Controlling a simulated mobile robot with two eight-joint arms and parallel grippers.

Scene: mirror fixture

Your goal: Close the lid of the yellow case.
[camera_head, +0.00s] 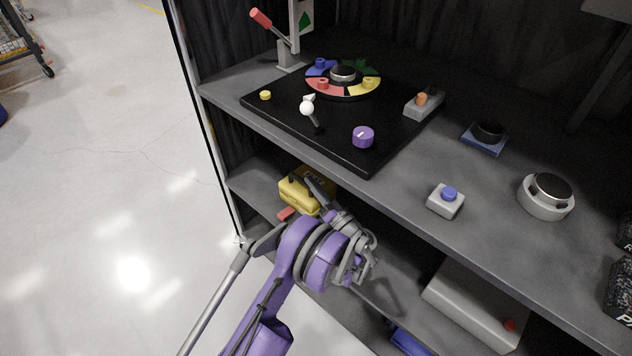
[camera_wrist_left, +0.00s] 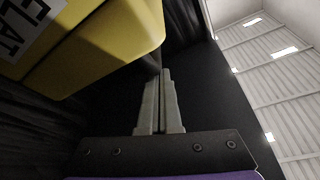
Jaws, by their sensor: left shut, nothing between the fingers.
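The yellow case (camera_head: 293,195) sits on the lower shelf at the left, below the upper shelf's front edge. It has dark parts on its front and lettering on top, partly hidden by my gripper. In the left wrist view the yellow case (camera_wrist_left: 110,45) fills the upper left, close to the fingers, with a white label at its left. I cannot tell how far its lid is open. My left gripper (camera_head: 312,184) is at the right part of the case and overlaps it in the picture. Its fingers (camera_wrist_left: 160,75) are together and empty; contact with the case is unclear.
The upper shelf (camera_head: 400,190) overhangs the case and carries a black panel (camera_head: 290,120) with knobs and a lever. A red piece (camera_head: 287,214) lies before the case. A grey box (camera_head: 470,305) stands on the lower shelf at right.

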